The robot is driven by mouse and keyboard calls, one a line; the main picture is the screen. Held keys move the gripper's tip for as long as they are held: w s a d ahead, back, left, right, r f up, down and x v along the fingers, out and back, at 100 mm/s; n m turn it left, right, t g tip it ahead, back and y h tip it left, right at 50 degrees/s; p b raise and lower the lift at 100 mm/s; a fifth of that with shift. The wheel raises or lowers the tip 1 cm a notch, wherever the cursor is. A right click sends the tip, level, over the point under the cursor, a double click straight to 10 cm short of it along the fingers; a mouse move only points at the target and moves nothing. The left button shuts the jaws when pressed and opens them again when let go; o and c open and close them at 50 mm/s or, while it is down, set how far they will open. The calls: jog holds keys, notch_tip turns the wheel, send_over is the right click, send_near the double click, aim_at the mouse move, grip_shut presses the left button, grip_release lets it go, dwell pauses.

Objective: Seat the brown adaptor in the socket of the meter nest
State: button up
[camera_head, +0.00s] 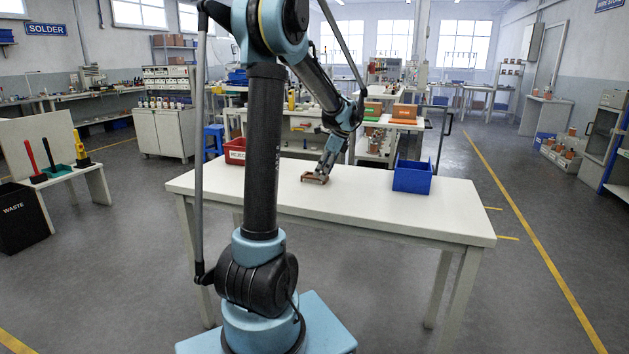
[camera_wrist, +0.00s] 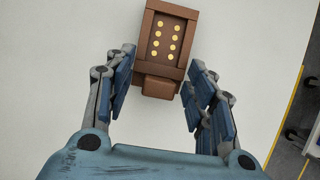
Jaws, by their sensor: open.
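A brown block-like piece (camera_wrist: 165,45) with a raised rim and two rows of gold round contacts lies on the white table. A plainer brown section sticks out at its near end. In the head view, a brown frame-like thing (camera_head: 314,178) shows under my gripper (camera_head: 326,170). I cannot tell the adaptor apart from the meter nest here. In the wrist view, my gripper (camera_wrist: 161,60) is open, with one finger on each side of the piece's near end. Gaps show between the fingers and the piece, and nothing is held.
A blue bin (camera_head: 412,177) stands on the right of the white table (camera_head: 370,204). A red bin (camera_head: 235,151) with a label is at the back left. The table surface between is largely clear. The table's right edge shows in the wrist view.

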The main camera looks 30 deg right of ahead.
grip_shut()
jog(key=shift+r, duration=0.1)
notch_tip(320, 180, up, 10)
jog(key=shift+f, duration=0.1)
dwell(0.4)
